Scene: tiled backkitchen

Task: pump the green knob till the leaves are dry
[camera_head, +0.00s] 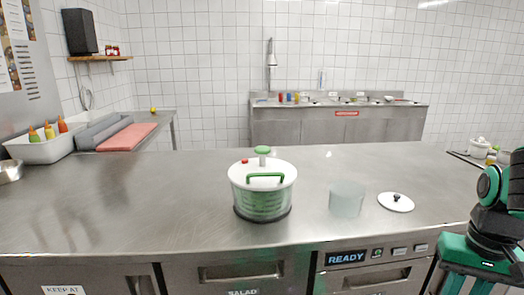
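A salad spinner (240,205) stands upright on the steel counter, near its front edge and about the middle of the picture. It has a clear bowl with green leaves inside, a white lid (283,169) and a dark base. The green knob (263,150) sits on a short stem above the lid. A green handle (265,176) and a small red button are also on the lid. Whether the leaves are wet cannot be told. My arm is folded at the right edge, well apart from the spinner, and my gripper's fingers do not show.
A clear round container (346,199) and a white lid with a black knob (396,203) lie right of the spinner. A white bin with bottles (40,149) and a red board (127,138) are at the left. The counter (150,195) left of the spinner is clear.

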